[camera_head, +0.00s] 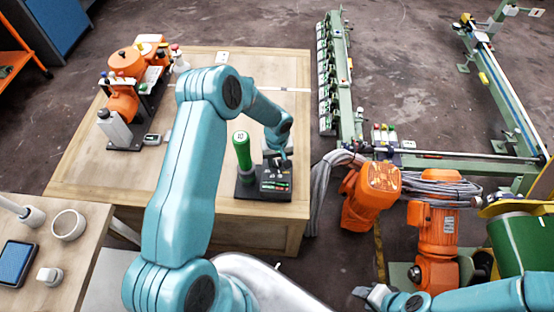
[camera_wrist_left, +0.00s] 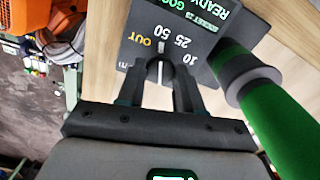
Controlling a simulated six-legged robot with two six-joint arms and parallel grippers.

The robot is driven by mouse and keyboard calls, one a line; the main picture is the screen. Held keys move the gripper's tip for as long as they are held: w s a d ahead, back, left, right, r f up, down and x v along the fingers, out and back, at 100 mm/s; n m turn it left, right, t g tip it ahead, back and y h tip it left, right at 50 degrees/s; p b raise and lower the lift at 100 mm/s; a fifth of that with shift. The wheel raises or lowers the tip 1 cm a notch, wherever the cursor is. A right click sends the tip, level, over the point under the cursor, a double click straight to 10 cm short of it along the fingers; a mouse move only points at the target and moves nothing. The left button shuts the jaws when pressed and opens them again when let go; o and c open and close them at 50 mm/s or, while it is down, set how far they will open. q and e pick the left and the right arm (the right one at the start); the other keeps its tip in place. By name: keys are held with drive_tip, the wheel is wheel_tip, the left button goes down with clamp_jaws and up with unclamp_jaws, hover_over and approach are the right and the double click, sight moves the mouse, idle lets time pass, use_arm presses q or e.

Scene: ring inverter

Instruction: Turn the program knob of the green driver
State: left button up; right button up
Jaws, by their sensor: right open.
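The green driver (camera_head: 243,150) stands upright in a dark dock on the wooden table; its green handle also shows in the left wrist view (camera_wrist_left: 285,125). The dock's dark panel (camera_head: 275,184) carries a lit green display reading READY (camera_wrist_left: 200,14) and the markings OUT, 50, 25 and 10. My left gripper (camera_wrist_left: 161,66) points at the panel, its fingertips on either side of the small program knob (camera_wrist_left: 161,47), which has a pale pointer line. I cannot tell whether the fingers grip it. My right gripper (camera_head: 362,292) is open and empty at the bottom, away from the table.
A side table (camera_head: 60,275) holds a cup (camera_head: 68,225) and a tablet (camera_head: 15,262). Orange motors (camera_head: 370,195) and a green conveyor frame (camera_head: 340,70) stand to the right.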

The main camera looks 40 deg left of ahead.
use_arm(q)
drive_tip(key=shift+f+m+b, duration=0.2)
drive_tip(key=shift+m+b, duration=0.5)
drive_tip(key=shift+b, duration=0.3)
drive_tip(key=m+b, duration=0.6)
drive_tip(key=m, duration=0.2)
drive_tip(key=shift+r+m+b, duration=0.1)
drive_tip(key=shift+m+b, duration=0.2)
drive_tip(key=shift+m, duration=0.1)
drive_tip(key=shift+r+m+b, duration=0.1)
drive_tip(key=shift+m+b, duration=0.55)
drive_tip(key=shift+m, duration=1.35)
drive_tip(key=o, duration=1)
drive_tip(key=shift+o, duration=0.2)
